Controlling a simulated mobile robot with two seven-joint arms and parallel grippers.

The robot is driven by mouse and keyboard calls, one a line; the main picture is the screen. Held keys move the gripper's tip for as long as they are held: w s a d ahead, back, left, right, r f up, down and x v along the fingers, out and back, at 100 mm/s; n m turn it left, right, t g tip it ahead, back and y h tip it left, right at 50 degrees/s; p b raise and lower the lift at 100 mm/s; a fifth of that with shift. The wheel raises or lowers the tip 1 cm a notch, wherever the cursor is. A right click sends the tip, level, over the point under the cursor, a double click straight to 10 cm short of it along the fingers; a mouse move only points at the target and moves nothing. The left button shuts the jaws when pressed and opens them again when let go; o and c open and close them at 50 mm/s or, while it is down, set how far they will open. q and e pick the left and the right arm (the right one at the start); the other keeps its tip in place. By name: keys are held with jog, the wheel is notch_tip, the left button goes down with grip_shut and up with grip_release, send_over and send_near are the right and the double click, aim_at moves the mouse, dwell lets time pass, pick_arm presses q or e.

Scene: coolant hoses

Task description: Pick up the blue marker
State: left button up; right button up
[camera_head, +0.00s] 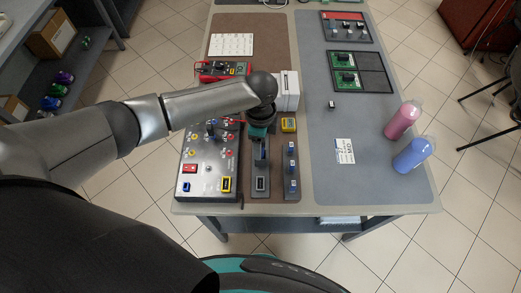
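I cannot make out a clear blue marker. Small blue parts show on the grey control panel (203,185), such as a blue connector (186,187) at its front left. Other small blue parts sit on the narrow dark block (291,170) to its right. My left gripper (259,136) points down over the far end of the middle dark block (260,186). My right gripper is not in view.
A white box (288,90) and a red-and-black device (221,70) stand beyond my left gripper. The grey mat (340,200) is mostly clear at its front.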

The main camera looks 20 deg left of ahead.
pick_arm(q)
jog(key=shift+c, duration=0.2)
grip_shut()
dwell(0.3)
